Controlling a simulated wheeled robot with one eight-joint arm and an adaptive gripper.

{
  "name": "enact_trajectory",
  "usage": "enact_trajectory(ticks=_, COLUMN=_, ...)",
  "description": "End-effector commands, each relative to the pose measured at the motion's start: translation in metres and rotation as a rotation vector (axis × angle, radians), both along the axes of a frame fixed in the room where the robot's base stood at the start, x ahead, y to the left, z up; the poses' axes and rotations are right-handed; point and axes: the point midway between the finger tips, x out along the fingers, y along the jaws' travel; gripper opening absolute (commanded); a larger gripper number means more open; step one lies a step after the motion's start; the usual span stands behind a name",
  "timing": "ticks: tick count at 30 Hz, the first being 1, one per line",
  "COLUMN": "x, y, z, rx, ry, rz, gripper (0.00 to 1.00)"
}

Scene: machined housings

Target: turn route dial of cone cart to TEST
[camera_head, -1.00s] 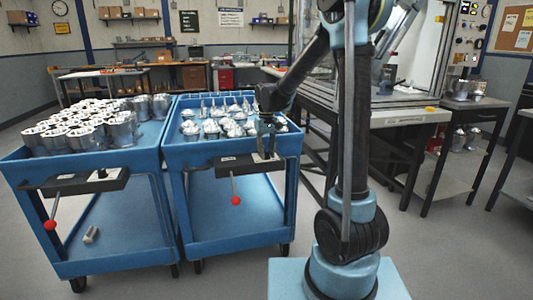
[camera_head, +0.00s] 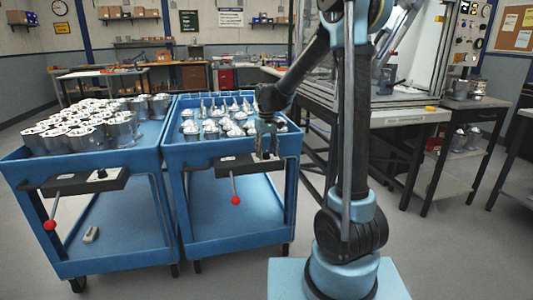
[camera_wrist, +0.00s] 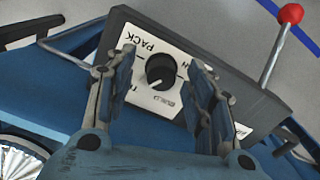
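The cone cart is the right blue cart (camera_head: 226,152), with cone-shaped parts on its top tray. A black control box (camera_head: 247,165) is on its front edge. In the wrist view, the box's white plate carries a round black route dial (camera_wrist: 161,69) with a pale pointer mark toward the bottom of the picture. "PACK" is readable; other labels are partly covered by my fingers. My gripper (camera_wrist: 163,66) is open, with one finger on each side of the dial and visible gaps to it. In the head view, my gripper (camera_head: 266,149) hangs over the box and hides the dial.
A red-knobbed lever (camera_head: 235,200) hangs from the same box; its red ball (camera_wrist: 291,14) also shows in the wrist view. The left blue cart (camera_head: 85,160) stands close beside, carrying silver housings and its own dial box (camera_head: 85,181).

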Motion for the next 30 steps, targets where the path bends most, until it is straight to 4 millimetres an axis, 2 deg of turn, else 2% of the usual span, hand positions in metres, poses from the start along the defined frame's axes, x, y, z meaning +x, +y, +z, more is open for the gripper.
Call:
enact_trajectory(ticks=8, x=0.000, y=0.000, z=0.011, rx=0.000, ry=0.000, rz=0.000, gripper=0.49)
enact_trajectory(ticks=24, x=0.001, y=0.000, z=0.097, rx=0.000, ry=0.001, rz=0.000, gripper=0.49)
enact_trajectory(ticks=30, x=0.001, y=0.000, z=0.115, rx=0.000, ry=0.001, rz=0.000, gripper=0.49)
